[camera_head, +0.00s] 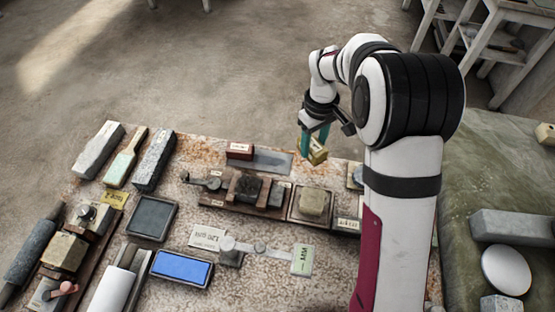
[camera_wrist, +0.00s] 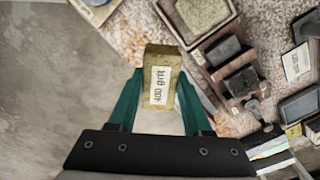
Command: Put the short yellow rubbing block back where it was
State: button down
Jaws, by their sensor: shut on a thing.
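The short yellow rubbing block (camera_wrist: 161,88) shows in the wrist view between the green fingers of my gripper (camera_wrist: 160,98). It carries a white label that reads "400 grit". In the head view, my gripper (camera_head: 315,142) is shut on the same block (camera_head: 317,152) and holds it at the far edge of the speckled table, right of the middle. The block seems raised off the table, but its exact height is hard to tell. My arm hides part of the table's right side.
A dark wooden rack (camera_head: 215,198) with dark blocks stands near the gripper. A square tray (camera_head: 297,216) holds a yellowish stone (camera_head: 312,202). A red box (camera_head: 240,151) and grey slab (camera_head: 273,161) lie behind. Several blocks and a blue-topped tray (camera_head: 181,267) are at left.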

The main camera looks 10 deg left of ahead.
jog(key=a+f, duration=0.1)
jog(key=a, duration=0.1)
jog(key=a+f, duration=0.2)
jog(key=a, duration=0.1)
jog(key=w+a+f, duration=0.1)
jog(key=a+f, duration=0.1)
jog(key=a, duration=0.1)
jog(key=shift+a, duration=0.2)
jog(key=f, duration=0.4)
jog(key=shift+a+f, duration=0.1)
jog(key=shift+a, duration=0.1)
jog(key=shift+f, duration=0.15)
jog(key=shift+c, duration=1.7)
grip_release()
